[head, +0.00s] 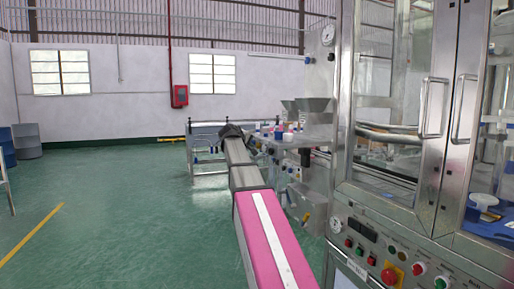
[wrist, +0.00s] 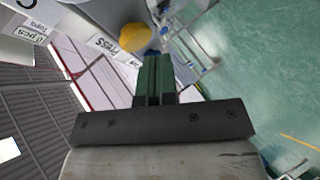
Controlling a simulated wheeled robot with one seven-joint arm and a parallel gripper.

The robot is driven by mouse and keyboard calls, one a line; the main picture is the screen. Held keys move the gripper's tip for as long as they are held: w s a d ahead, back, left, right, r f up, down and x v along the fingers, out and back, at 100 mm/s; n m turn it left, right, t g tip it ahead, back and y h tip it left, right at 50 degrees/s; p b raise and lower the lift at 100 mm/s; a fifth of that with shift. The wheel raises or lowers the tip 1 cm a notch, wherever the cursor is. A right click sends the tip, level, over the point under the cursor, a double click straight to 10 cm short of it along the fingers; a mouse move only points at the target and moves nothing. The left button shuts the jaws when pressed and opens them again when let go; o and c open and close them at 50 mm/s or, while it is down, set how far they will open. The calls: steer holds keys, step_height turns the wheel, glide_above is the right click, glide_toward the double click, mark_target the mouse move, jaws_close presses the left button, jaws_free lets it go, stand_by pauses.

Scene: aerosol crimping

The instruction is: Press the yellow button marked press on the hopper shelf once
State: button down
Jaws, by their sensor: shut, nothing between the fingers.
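The yellow button (wrist: 134,38) shows as a rounded dome in the upper middle of the wrist view. A white label reading PRESS (wrist: 104,46) is beside it on the left. My gripper (wrist: 156,56) has green fingers closed together with nothing between them. The fingertips appear just below and to the right of the button in that view; I cannot tell whether they touch it. In the head view, the hopper shelf (head: 314,131) stands at the middle, left of the steel cabinet. The button cannot be made out there.
A steel cabinet (head: 343,180) with glass doors fills the right of the head view. Its front panel has a red stop button (head: 390,276) and several smaller buttons. Grey hoppers (head: 313,104) stand by the shelf. Open green floor (head: 110,190) lies to the left.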

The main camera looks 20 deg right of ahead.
steer(key=shift+a, duration=0.1)
steer(key=a, duration=0.5)
stand_by(0.6)
stand_by(0.4)
steer(key=s+a+f+m+g+y, duration=0.1)
steer(key=s+a+f+g+y, duration=0.15)
steer(key=s+f, duration=0.8)
steer(key=s+a+f+m+g+y, duration=0.1)
steer(key=s+a+f+y, duration=0.2)
steer(key=f, duration=1.5)
steer(key=s+a+f+g+y, duration=0.2)
steer(key=s+a+f, duration=0.3)
steer(key=f, duration=1)
steer(key=s+a+f+m+g+y, duration=0.2)
steer(key=s+a+f+g, duration=0.1)
steer(key=s+f, duration=0.7)
steer(key=s, duration=0.4)
steer(key=shift+a, duration=0.3)
steer(key=shift+s+f+y, duration=0.1)
steer(key=shift+y, duration=0.15)
